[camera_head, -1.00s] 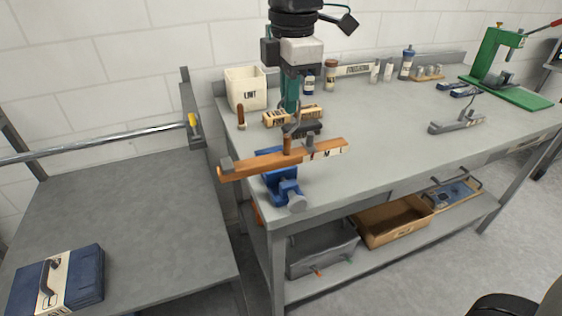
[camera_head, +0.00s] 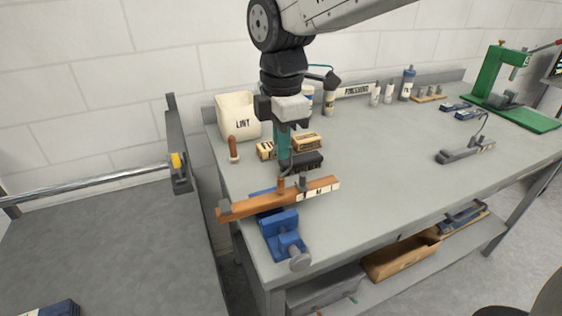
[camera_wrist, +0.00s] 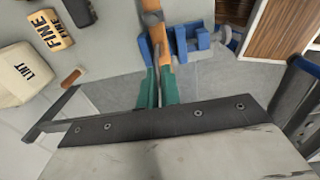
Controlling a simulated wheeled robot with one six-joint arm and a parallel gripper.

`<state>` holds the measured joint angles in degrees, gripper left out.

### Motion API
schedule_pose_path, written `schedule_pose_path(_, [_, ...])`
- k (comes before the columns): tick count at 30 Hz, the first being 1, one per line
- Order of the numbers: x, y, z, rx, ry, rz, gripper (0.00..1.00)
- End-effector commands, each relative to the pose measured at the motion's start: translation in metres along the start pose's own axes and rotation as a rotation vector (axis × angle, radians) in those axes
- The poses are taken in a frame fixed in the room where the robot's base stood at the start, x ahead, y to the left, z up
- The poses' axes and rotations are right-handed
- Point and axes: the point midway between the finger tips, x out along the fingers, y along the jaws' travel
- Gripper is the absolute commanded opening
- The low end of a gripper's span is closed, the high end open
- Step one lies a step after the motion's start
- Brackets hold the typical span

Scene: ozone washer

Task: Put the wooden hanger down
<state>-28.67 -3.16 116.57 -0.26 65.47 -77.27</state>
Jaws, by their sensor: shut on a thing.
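The wooden hanger (camera_head: 240,208) is an orange-brown bar with grey clips, a peg and a pale label near its right end. It lies across the view of the blue vise (camera_head: 284,244) at the bench's front left corner. My gripper (camera_head: 284,165), with green fingers, is above the bar and shut on the hanger's upper part, which the fingers partly hide. In the wrist view the fingers (camera_wrist: 158,95) close around the hanger (camera_wrist: 155,32), with the vise (camera_wrist: 190,42) beside it. I cannot tell whether the bar touches the vise.
Behind stand the LINT bin (camera_head: 237,117), a wooden-handled tool (camera_head: 233,148), small labelled blocks (camera_head: 307,141) and a dark brush-like block (camera_head: 305,161). A grey hooked fixture (camera_head: 463,154) sits to the right. The bench top (camera_head: 385,175) between is clear. A rail (camera_head: 90,186) ends at the left.

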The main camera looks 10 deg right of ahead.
Motion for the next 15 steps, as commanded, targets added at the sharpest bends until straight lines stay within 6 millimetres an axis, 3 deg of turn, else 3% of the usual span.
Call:
schedule_pose_path(9, [0.036, -0.001, 0.000, 0.000, 0.000, 0.000, 0.00])
schedule_pose_path(15, [0.036, -0.001, 0.000, 0.000, 0.000, 0.001, 0.00])
